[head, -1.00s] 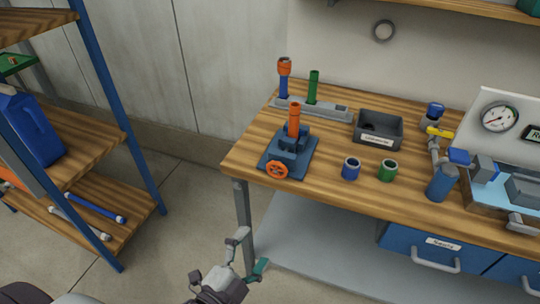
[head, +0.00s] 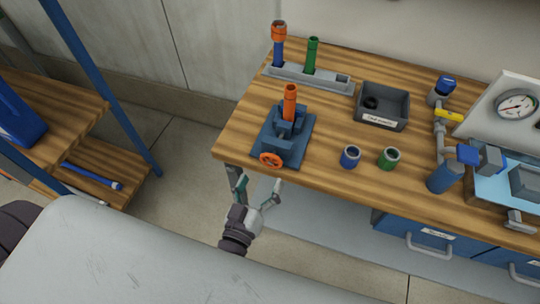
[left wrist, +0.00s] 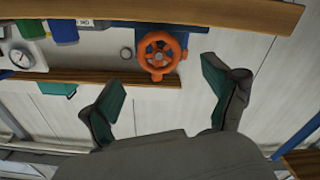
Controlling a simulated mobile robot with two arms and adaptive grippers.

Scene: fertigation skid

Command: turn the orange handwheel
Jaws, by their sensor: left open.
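The orange handwheel (head: 270,160) is on the front of a blue vise (head: 285,138) at the left end of the workbench. The vise holds an upright orange tube (head: 289,102). My left gripper (head: 256,188) is open and empty, below and in front of the handwheel, apart from it. In the left wrist view the handwheel (left wrist: 161,52) shows face-on with its spokes, beyond and between the two spread fingers (left wrist: 160,92). My right gripper is not in view.
On the wooden bench (head: 215,148) stand a tube rack (head: 330,81), a grey bin (head: 383,105), a blue ring (head: 350,157) and a green ring (head: 388,158). Pipework and a gauge (head: 517,106) are at right. A blue-framed shelf (head: 100,90) stands at left.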

